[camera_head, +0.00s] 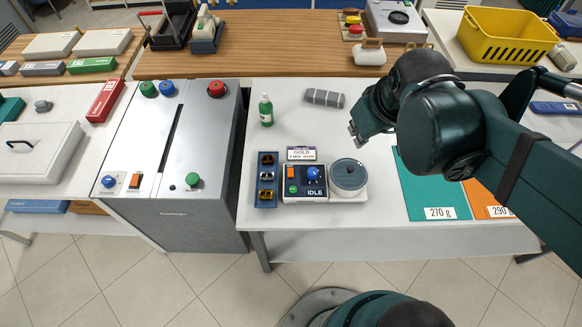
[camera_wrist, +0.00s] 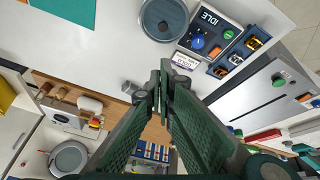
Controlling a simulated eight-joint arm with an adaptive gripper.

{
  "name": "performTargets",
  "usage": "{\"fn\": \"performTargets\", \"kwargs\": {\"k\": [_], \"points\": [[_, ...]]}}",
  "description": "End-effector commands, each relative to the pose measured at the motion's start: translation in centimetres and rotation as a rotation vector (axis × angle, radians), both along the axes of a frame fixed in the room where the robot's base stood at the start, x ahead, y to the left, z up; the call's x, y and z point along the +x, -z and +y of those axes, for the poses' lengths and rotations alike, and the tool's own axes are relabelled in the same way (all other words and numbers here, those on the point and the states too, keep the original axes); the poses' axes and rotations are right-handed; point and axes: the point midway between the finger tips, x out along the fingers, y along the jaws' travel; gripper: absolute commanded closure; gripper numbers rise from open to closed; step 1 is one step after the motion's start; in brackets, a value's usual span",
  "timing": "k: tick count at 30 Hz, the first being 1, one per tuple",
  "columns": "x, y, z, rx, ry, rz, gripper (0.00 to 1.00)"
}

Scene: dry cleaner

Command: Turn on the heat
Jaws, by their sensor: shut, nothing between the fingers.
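A dark control box (camera_head: 303,197) sits on the white table, with a lit IDLE display, a blue knob (camera_head: 312,174), an orange switch (camera_head: 291,171) and a green button (camera_head: 293,189). A grey lidded round pot on a white base (camera_head: 348,174) stands right beside it. A sign reading GOLD (camera_head: 302,154) stands behind the box; its smaller line is hard to read. In the wrist view the box (camera_wrist: 208,31) and pot (camera_wrist: 163,16) are at the top. My gripper (camera_head: 356,133) is shut and empty above the table, behind and right of the box, apart from it.
A blue tray (camera_head: 266,201) with several small items is left of the box. A green bottle (camera_head: 266,111) and grey roll (camera_head: 324,98) stand behind. A grey machine (camera_head: 178,209) with its own buttons, knob and orange switch is further left. Teal and orange mats (camera_head: 432,187) lie right.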

Motion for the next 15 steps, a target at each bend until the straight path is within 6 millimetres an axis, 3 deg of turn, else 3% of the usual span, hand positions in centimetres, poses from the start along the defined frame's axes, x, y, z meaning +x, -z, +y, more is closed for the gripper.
{"fn": "performTargets", "kwargs": {"k": [15], "points": [[2.1,0.5,4.1,-0.087,-0.284,0.121,1.00]]}}
